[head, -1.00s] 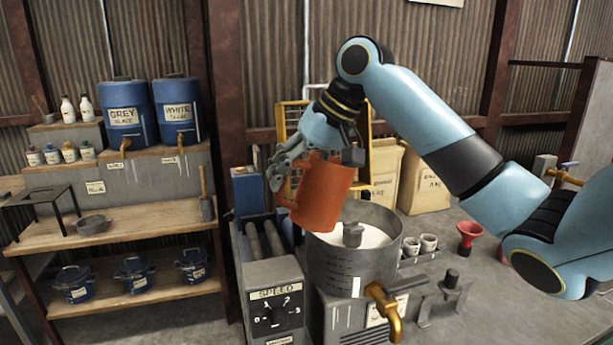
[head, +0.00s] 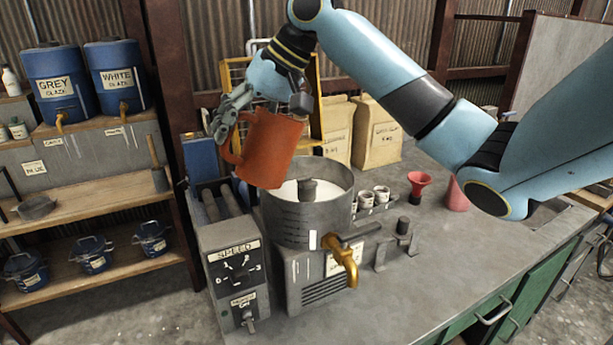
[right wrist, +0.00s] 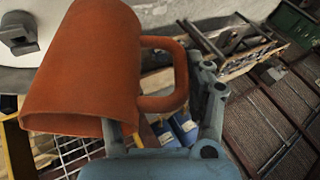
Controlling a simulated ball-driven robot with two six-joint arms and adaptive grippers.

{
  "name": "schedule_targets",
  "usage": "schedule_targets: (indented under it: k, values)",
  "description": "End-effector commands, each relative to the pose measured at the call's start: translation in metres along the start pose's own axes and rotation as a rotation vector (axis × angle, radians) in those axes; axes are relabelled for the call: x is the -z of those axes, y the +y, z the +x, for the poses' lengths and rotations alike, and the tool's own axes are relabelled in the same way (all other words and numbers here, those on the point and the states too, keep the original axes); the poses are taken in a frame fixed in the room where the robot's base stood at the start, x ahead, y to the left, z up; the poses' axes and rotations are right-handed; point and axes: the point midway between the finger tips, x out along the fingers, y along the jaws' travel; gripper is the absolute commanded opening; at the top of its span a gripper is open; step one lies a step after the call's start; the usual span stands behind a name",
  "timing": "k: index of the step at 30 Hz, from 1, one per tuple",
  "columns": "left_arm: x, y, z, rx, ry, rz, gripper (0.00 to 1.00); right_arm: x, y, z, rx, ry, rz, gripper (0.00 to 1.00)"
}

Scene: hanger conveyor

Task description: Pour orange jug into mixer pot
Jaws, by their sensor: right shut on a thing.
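The orange jug (head: 268,150) is held by my right gripper (head: 232,117) above the left part of the mixer pot's rim, tilted somewhat. In the right wrist view the jug (right wrist: 95,70) fills the left side, with its handle between the fingers of the gripper (right wrist: 170,120). The grey metal mixer pot (head: 305,222) stands on its machine base, with white liquid and a central hub inside. Part of its opening is hidden behind the jug. No pouring stream shows. My left gripper is not in view.
A speed control box (head: 238,275) stands left of the pot, and a brass tap (head: 345,262) sticks out in front. Small white cups (head: 373,195) and a red funnel (head: 422,184) stand to the right. Two paper sacks (head: 377,135) are behind. The bench's front right is clear.

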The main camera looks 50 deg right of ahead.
Motion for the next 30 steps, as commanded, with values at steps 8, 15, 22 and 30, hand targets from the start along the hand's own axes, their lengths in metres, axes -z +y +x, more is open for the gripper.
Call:
schedule_targets:
  k: [8, 15, 22, 30]
  values:
    - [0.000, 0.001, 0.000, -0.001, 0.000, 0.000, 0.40, 0.003, 0.004, -0.005, 0.070, 0.002, 0.027, 0.00]
    - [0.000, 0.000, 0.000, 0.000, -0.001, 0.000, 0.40, 0.004, 0.004, -0.006, 0.097, 0.003, 0.039, 0.00]
    - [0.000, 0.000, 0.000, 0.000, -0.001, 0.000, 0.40, 0.004, 0.004, -0.007, 0.110, 0.003, 0.044, 0.00]
    - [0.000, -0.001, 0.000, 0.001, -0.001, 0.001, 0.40, 0.005, 0.003, -0.011, 0.192, 0.006, 0.077, 0.00]
